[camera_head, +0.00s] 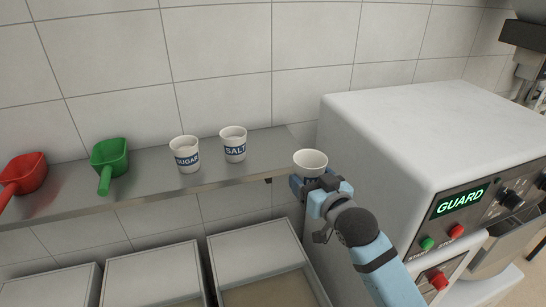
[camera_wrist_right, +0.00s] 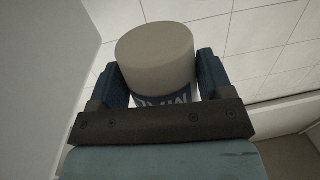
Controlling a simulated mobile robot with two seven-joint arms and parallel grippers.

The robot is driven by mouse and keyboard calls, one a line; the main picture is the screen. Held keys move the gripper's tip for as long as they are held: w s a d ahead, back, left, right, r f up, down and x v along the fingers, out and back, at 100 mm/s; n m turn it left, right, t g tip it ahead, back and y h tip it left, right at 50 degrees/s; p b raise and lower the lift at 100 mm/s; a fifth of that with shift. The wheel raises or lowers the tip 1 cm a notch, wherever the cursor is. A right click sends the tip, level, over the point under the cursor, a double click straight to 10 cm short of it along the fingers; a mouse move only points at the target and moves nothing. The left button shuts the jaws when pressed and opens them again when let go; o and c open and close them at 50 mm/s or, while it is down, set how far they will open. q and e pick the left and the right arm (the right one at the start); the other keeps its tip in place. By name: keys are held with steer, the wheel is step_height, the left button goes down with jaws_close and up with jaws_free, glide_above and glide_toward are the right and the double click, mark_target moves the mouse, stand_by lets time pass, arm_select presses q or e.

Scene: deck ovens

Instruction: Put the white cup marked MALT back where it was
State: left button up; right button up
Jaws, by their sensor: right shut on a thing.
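A white cup (camera_head: 310,161) with a dark blue label band is held in my right gripper (camera_head: 320,186), at the right end of the steel shelf (camera_head: 220,178). In the right wrist view the cup (camera_wrist_right: 155,58) sits between the two blue fingers (camera_wrist_right: 160,78). The lettering on its band is mostly hidden by the gripper, so I cannot read it. In the head view the cup looks upright. I cannot tell whether its base touches the shelf. My left gripper is out of view.
On the shelf stand a SALT cup (camera_head: 233,144), a SUGAR cup (camera_head: 185,154), a green scoop (camera_head: 109,160) and a red scoop (camera_head: 24,174). A white machine (camera_head: 400,140) with a GUARD display is close on the right. Open bins (camera_head: 250,245) lie below.

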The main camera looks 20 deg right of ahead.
mark_target(304, 154)
steer(key=shift+n+y, duration=0.6)
steer(key=w+r, duration=0.2)
steer(key=r, duration=0.1)
steer(key=shift+w+a+r+b, duration=0.1)
steer(key=shift+r+b, duration=0.2)
steer(key=w, duration=0.3)
steer(key=shift+r+p, duration=0.25)
steer(key=shift+p, duration=0.05)
steer(key=p+x, duration=0.1)
steer(key=x, duration=0.4)
steer(key=d+f+p+x, duration=0.1)
steer(key=x, duration=0.4)
steer(key=d+f+p+x, duration=0.1)
steer(key=x, duration=0.5)
steer(key=shift+w+d+f, duration=0.2)
steer(key=shift+d, duration=0.05)
steer(key=shift+s+f, duration=0.1)
steer(key=shift+f, duration=0.5)
step_height(304, 154, down, 3)
steer(key=shift+r+p, duration=0.15)
steer(key=shift+p, duration=0.3)
steer(key=shift+w, duration=0.35)
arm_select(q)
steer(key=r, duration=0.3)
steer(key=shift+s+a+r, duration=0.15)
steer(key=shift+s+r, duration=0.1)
arm_select(e)
steer(key=shift+f, duration=0.25)
steer(key=shift+f, duration=0.1)
